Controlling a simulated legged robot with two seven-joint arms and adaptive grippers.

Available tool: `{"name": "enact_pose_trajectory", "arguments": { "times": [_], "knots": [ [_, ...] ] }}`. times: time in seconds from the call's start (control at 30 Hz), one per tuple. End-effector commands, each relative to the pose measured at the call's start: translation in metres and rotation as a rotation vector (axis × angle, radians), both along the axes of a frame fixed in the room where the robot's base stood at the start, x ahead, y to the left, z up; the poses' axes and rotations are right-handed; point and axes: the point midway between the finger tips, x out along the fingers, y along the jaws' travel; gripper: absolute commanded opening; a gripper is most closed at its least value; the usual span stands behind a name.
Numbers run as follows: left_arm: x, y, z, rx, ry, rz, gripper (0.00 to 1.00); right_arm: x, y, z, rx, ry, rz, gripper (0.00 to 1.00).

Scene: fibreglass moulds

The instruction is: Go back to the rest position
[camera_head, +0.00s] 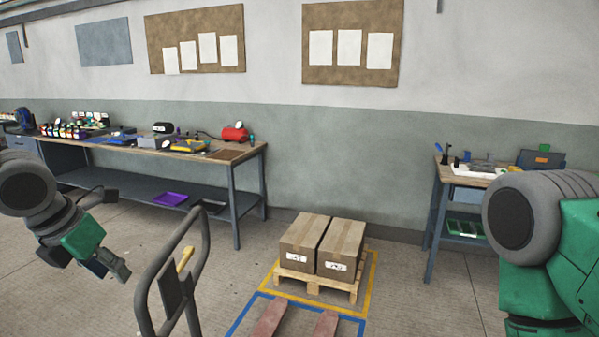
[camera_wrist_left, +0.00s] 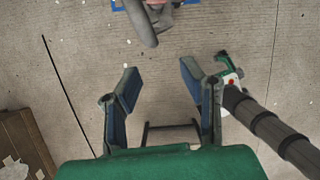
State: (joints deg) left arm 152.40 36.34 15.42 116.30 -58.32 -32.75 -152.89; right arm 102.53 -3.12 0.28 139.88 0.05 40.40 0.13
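My left gripper (camera_head: 112,265) hangs low at the left in the head view, above the floor and left of the pallet truck's handle. In the left wrist view its two fingers (camera_wrist_left: 160,82) stand wide apart with nothing between them. My right arm (camera_head: 545,230) is raised at the right edge of the head view. Its gripper does not show there.
A pallet truck handle (camera_head: 146,283) stands in front, its forks (camera_head: 270,318) pointing towards a wooden pallet (camera_head: 318,283) with two cardboard boxes (camera_head: 340,240). A long workbench (camera_head: 235,152) stands at the left, a smaller bench (camera_head: 447,176) at the right.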

Motion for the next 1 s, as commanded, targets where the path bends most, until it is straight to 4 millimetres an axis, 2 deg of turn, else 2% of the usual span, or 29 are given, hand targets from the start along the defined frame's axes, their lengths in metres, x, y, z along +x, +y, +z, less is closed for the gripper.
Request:
{"name": "enact_pose_trajectory", "arguments": {
  "times": [0.03, 0.27, 0.47, 0.57, 0.73, 0.87, 1.0],
  "knots": [
    [-0.002, -0.005, -0.015, -0.020, 0.023, 0.033, 0.36, 0.000, 0.000, -0.006, 0.000, 0.000, 0.000, 0.47],
    [-0.019, -0.028, -0.070, -0.144, 0.127, 0.254, 0.36, 0.001, 0.000, -0.022, 0.000, -0.001, 0.000, 0.47],
    [-0.047, -0.054, -0.140, -0.277, 0.270, 0.571, 0.36, 0.001, 0.000, -0.044, 0.000, -0.001, 0.000, 0.47],
    [-0.068, -0.069, -0.191, -0.348, 0.373, 0.819, 0.36, 0.000, 0.000, -0.060, 0.000, 0.000, 0.000, 0.47],
    [-0.118, -0.090, -0.294, -0.450, 0.551, 1.415, 0.36, 0.001, 0.000, -0.095, 0.000, 0.000, 0.000, 0.47],
    [-0.162, -0.093, -0.364, -0.489, 0.610, 1.907, 0.36, 0.001, 0.000, -0.121, 0.000, 0.000, 0.000, 0.47],
    [-0.211, -0.085, -0.429, -0.518, 0.567, 2.427, 0.36, 0.001, 0.000, -0.147, 0.000, 0.000, 0.000, 0.47]
  ]
}}
